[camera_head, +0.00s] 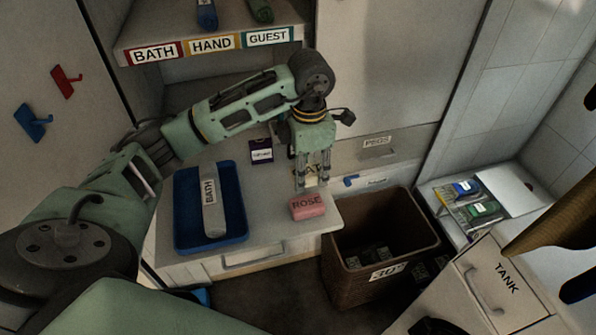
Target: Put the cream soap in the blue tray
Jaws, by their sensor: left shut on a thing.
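My left gripper (312,181) points down above the right part of the white counter, shut on the cream soap (312,172). The soap is partly hidden by the fingers; a few dark letters show on it. The blue tray (183,226) lies on the counter to the left of the gripper, with a long grey roll (213,202) marked BATH in it. The rest of the tray floor is bare. My right gripper is not in view.
A pink soap (307,207) marked ROSE sits at the counter's front right, just below the gripper in the picture. A small dark box (261,151) stands behind. A brown basket (346,263) is right of the counter. A labelled shelf (211,45) hangs above.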

